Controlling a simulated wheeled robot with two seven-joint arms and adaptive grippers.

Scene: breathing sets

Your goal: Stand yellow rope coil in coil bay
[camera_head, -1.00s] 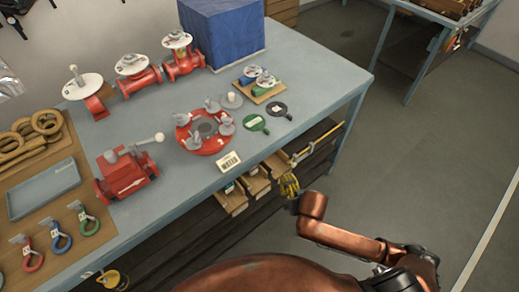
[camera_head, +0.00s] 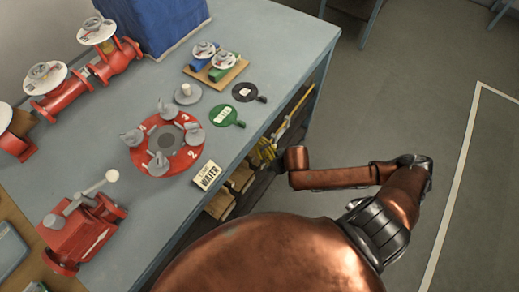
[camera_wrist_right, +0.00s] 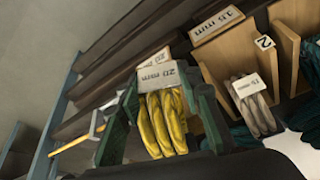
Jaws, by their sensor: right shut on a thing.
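The yellow rope coil (camera_wrist_right: 161,124) is upright between the dark green fingers of my right gripper (camera_wrist_right: 158,88), which is shut on it. A tag reading 20 mm hangs over the coil's top. Behind it is a bay label (camera_wrist_right: 150,61), also partly legible as 20 mm. The tag and fingers hide most of that bay, so I cannot tell whether the coil touches its floor. In the head view the coil is a small yellow patch (camera_head: 265,150) at the under-bench shelf, beside my right arm's end. My left gripper is not in view.
A wooden bay labelled 15 mm (camera_wrist_right: 214,23) is just right of the coil, with a grey rope coil (camera_wrist_right: 256,105) nearby. A yellow rod (camera_wrist_right: 72,144) lies left. The bench top (camera_head: 270,55) overhangs the shelf. Open floor (camera_head: 400,110) lies right.

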